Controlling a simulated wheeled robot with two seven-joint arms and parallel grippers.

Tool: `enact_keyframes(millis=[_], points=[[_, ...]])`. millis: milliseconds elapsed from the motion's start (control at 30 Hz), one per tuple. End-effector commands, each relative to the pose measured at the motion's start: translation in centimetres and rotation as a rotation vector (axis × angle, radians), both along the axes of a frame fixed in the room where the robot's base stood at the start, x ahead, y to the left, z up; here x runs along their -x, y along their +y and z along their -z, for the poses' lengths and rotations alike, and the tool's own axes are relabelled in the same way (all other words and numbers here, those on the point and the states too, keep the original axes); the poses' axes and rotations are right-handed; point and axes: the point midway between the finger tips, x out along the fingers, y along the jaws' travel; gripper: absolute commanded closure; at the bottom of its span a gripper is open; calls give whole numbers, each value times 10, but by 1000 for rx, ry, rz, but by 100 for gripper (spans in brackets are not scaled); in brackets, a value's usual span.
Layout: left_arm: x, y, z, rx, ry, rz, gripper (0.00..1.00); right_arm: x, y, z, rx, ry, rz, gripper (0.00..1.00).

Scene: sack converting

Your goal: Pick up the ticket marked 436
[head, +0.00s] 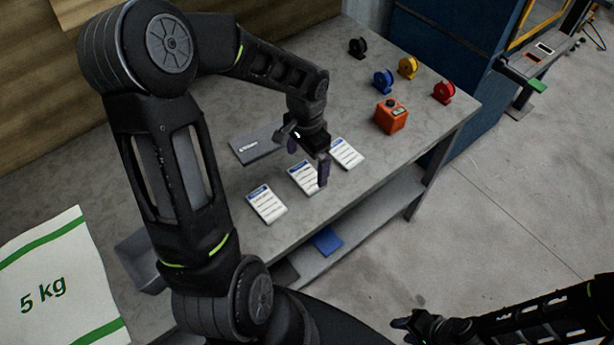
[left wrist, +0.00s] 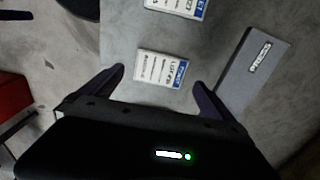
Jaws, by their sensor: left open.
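Three white tickets with blue headers lie in a row on the grey table: a near-left ticket (head: 266,203), a middle ticket (head: 302,177) and a far-right ticket (head: 346,153). Their numbers are too small to read, so I cannot tell which is 436. My left gripper (head: 308,165) is open and empty above the middle and far-right tickets. In the left wrist view one ticket (left wrist: 162,69) lies between the fingers of the left gripper (left wrist: 160,85), and another ticket (left wrist: 178,6) is at the top edge. My right gripper (head: 412,325) is at the bottom, clear of the table.
A dark grey flat case (head: 257,143) lies beside the tickets. An orange device (head: 391,116) and several coloured spools, including a red one (head: 444,91), stand at the table's right. A 5 kg sack (head: 60,285) is at left. A lower shelf holds a blue item (head: 326,241).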

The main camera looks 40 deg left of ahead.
Motion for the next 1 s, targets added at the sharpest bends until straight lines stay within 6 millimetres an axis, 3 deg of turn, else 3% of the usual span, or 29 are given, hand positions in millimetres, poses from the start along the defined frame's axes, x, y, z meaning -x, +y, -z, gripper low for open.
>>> enact_keyframes(millis=[167,467,1000], points=[[0,0,10,1,3,1,0,0,0,-5,1,1,1,64],[-2,0,50,1,3,0,0,2,-1,-11,3,5,1,64],[-3,1,52,0,-1,0,0,2,-1,-10,3,4,2,64]])
